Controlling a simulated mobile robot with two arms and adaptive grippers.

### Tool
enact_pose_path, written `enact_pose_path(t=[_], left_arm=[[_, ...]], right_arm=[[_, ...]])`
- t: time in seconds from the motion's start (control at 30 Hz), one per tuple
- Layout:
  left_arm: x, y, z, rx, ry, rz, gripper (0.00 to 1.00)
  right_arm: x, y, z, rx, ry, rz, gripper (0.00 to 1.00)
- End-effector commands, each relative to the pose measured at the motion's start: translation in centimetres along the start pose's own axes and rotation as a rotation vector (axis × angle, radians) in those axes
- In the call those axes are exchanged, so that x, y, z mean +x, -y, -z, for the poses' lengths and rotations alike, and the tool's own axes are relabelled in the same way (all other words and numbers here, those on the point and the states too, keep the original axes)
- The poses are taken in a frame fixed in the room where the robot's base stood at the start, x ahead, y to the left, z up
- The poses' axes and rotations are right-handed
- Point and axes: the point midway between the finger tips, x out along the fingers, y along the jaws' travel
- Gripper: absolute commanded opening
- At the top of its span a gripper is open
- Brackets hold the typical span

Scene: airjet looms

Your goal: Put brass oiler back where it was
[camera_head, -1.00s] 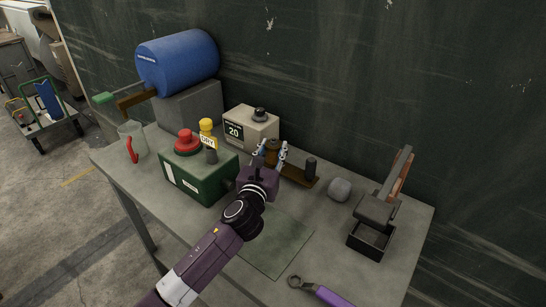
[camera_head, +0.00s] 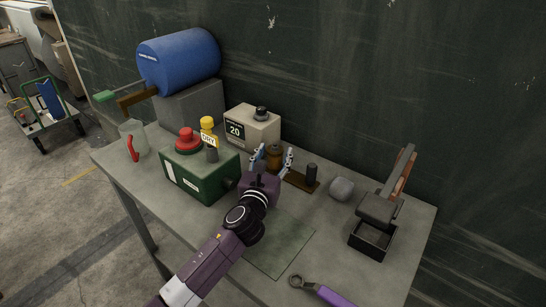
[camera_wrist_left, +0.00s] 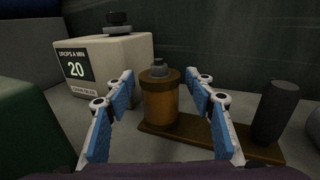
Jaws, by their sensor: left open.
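The brass oiler (camera_head: 274,155), a small brass cylinder with a darker cap, stands upright on the left part of a brown wooden base (camera_head: 301,181). In the left wrist view the oiler (camera_wrist_left: 159,100) stands between and beyond the fingertips. My left gripper (camera_head: 272,160) is open, its blue-padded fingers on either side of the view of the oiler, with a visible gap to it. The left gripper (camera_wrist_left: 163,90) holds nothing. A dark upright peg (camera_wrist_left: 276,110) stands on the right end of the same base. My right gripper is not in view.
A green box (camera_head: 200,176) with a red button and a DRY sign stands left of my gripper. A beige box (camera_head: 251,130) reading 20 stands behind. A grey lump (camera_head: 341,188), a black tray (camera_head: 371,240) and a purple-handled wrench (camera_head: 322,291) lie to the right. The table front centre is clear.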

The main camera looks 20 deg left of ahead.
Motion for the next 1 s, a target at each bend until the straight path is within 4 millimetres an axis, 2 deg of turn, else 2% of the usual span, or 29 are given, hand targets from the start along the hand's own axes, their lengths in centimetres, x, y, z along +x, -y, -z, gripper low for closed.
enact_pose_path(t=[0.17,0.5,0.7,0.83,1.0], left_arm=[[-1.2,0.0,-0.1,0.0,-0.001,0.0,0.5],[-7.7,0.0,-0.1,0.0,-0.001,0.001,0.5],[-10.8,0.0,-0.1,0.001,0.0,0.0,0.5],[-11.7,0.0,-0.2,-0.001,0.0,0.0,0.5],[-12.0,0.0,-0.3,-0.001,0.001,0.0,0.5]], right_arm=[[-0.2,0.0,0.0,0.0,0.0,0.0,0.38],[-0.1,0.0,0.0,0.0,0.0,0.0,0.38],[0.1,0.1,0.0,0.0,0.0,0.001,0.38],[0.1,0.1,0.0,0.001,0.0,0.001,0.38],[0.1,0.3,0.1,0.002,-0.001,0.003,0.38]])
